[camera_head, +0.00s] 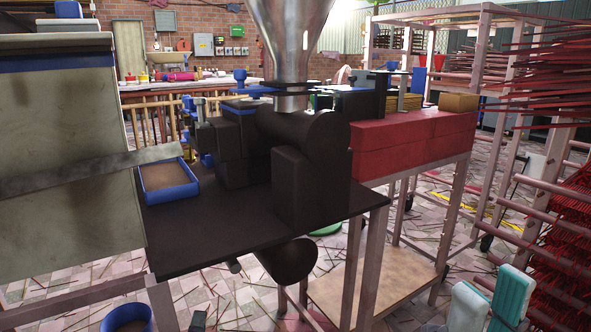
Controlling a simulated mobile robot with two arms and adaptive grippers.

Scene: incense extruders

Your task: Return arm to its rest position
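An incense extruder (310,175) with a dark body and a shiny steel hopper (290,35) stands at the middle on a black table (215,228). A blue-rimmed tray (169,200) with brown contents lies on the table left of the extruder.
A large pale panel (65,160) fills the left side. A red bench (415,142) runs behind at right. Racks of red sticks (555,225) crowd the right edge. A blue bucket (127,318) shows bottom left.

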